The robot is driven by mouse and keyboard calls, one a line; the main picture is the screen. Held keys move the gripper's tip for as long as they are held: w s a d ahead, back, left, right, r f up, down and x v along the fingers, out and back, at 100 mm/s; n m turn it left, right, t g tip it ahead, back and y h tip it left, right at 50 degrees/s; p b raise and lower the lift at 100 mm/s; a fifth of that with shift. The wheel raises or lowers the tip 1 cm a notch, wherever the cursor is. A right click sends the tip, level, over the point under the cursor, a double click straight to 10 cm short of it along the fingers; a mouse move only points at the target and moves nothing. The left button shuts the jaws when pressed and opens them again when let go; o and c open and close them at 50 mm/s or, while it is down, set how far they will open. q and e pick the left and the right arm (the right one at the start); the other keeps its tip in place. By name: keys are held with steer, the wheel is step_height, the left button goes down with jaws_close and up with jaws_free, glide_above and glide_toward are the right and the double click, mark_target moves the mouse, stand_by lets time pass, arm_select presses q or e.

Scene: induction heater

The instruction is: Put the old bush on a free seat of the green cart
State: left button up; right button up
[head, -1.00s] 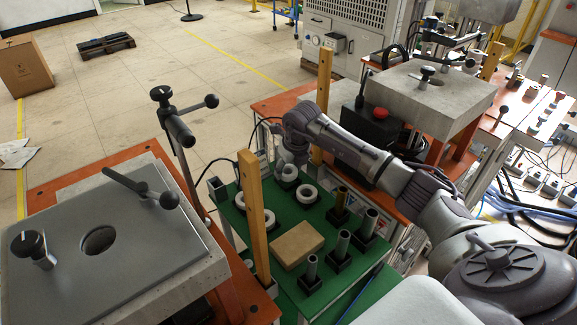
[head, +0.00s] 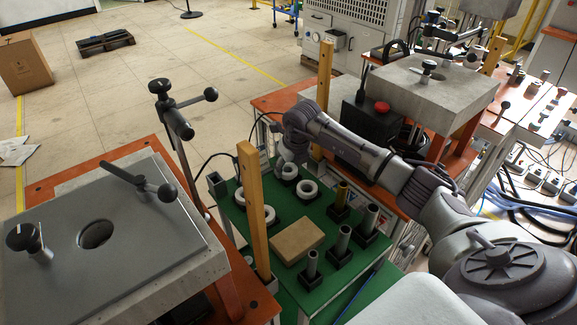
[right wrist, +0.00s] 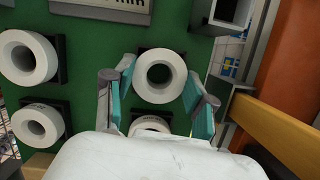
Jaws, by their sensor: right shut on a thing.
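The green cart (head: 318,287) carries white ring-shaped bushes and upright tubes on black seats. My right gripper (head: 285,160) is low over the cart's far end. In the right wrist view its two fingers (right wrist: 158,78) stand on either side of a white ring (right wrist: 179,76), shut on it. This ring, which I take to be the old bush, is at a black seat; I cannot tell whether it is lifted. Other white rings sit nearby, one in front (head: 306,191) and one at the left (right wrist: 38,125). My left gripper is not in view.
A tan block (head: 298,241) lies on the cart among the tubes (head: 343,239). Wooden posts (head: 251,210) rise at the cart's left and far edges. A grey-topped heater (head: 140,235) stands at the left, another concrete-topped one (head: 440,92) at the right.

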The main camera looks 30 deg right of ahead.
steer(key=shift+f, duration=0.3)
steer(key=o, duration=1.4)
steer(key=v, duration=1.2)
steer(key=shift+f, duration=0.1)
